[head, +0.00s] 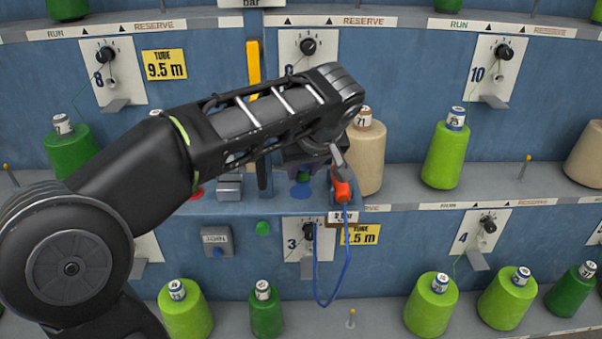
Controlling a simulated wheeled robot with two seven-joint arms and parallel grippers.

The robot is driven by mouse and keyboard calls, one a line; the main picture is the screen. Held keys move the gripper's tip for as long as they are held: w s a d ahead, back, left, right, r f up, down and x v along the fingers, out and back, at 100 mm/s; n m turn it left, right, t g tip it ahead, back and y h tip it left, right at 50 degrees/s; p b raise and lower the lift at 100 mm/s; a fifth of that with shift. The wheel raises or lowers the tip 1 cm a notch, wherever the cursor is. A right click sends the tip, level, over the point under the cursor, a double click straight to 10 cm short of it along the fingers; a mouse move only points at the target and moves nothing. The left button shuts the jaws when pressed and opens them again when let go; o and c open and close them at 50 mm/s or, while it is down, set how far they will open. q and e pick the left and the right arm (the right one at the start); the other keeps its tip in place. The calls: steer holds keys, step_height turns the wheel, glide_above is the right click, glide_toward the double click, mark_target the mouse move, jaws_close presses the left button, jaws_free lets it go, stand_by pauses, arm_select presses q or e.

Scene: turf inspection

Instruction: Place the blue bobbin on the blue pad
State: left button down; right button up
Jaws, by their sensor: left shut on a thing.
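My left gripper (304,162) reaches in from the left over a small ledge on the blue wall and points downward. The blue pad (302,191) is a round blue patch on the ledge just below the gripper, partly covered. I cannot tell whether the bobbin touches the pad. My right gripper is not in view.
A beige yarn cone (367,155) and a green cone (446,153) stand on the shelf. A red pad (196,193) lies left; a yellow bar (254,62) rises behind my arm.

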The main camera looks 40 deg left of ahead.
mark_target(301, 179)
arm_select(q)
steer(key=shift+w+a, duration=0.45)
steer(key=shift+a, duration=0.15)
steer(key=shift+f, duration=1.8)
steer(key=shift+f, duration=0.2)
steer(key=c, duration=1.1)
jaws_free()
steer(key=shift+r, duration=0.1)
